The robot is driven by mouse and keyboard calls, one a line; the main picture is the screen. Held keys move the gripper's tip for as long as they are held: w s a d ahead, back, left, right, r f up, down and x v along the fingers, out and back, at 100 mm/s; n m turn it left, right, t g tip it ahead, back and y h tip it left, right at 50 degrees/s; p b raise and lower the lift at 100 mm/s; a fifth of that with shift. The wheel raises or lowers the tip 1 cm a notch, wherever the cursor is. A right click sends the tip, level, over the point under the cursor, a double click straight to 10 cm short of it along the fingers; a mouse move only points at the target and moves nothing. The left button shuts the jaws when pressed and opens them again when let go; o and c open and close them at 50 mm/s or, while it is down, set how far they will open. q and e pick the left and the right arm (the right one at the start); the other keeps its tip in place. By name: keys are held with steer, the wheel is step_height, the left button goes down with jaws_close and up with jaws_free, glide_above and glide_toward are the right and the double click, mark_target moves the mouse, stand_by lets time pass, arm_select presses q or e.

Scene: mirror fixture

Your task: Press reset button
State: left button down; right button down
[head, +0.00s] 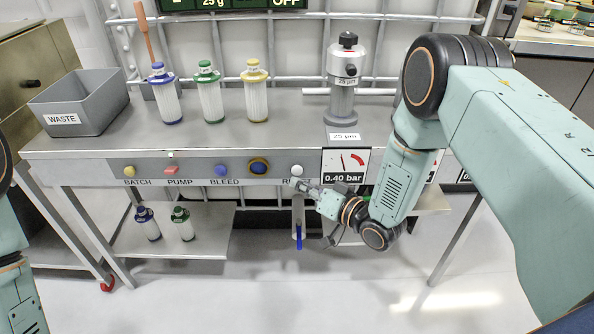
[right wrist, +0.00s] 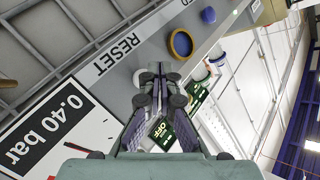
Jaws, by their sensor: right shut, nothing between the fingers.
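The white reset button (head: 297,171) sits on the front panel of the bench, at the RESET label. My right gripper (head: 301,185) is shut and empty, with its tips just below and in front of the button. In the right wrist view the shut fingertips (right wrist: 156,72) overlap the pale button (right wrist: 139,77), which is partly hidden behind them beside the RESET label (right wrist: 119,53). I cannot tell whether the tips touch it. My left arm shows only at the left edge, and its gripper is out of view.
Nearby on the panel are a yellow-ringed button (head: 258,167), a blue bleed button (head: 221,171) and a red pump button (head: 171,170). A gauge (head: 345,165) reading 0.40 bar is right of RESET. A blue-ended lever (head: 299,236) hangs below. Filters (head: 210,97) and a waste bin (head: 84,105) stand above.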

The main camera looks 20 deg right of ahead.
steer(key=s, duration=0.2)
steer(key=s+a+p, duration=0.1)
steer(key=s, duration=0.1)
steer(key=shift+r, duration=0.1)
stand_by(0.8)
steer(key=s+d+f+n+g+h, duration=0.1)
steer(key=s+d+f+g+h, duration=0.2)
steer(key=s+f, duration=0.45)
steer(key=s+d+f+g+h, duration=0.1)
steer(key=s+f+g+h, duration=0.2)
steer(key=s+f+g, duration=0.45)
steer(key=s+d+r+g+h, duration=0.1)
steer(key=s+g, duration=0.1)
steer(key=s, duration=0.8)
steer(key=s+d+r+g+h, duration=0.1)
steer(key=s+g, duration=0.1)
steer(key=s, duration=0.9)
steer(key=shift+r, duration=0.4)
steer(key=shift+s, duration=0.1)
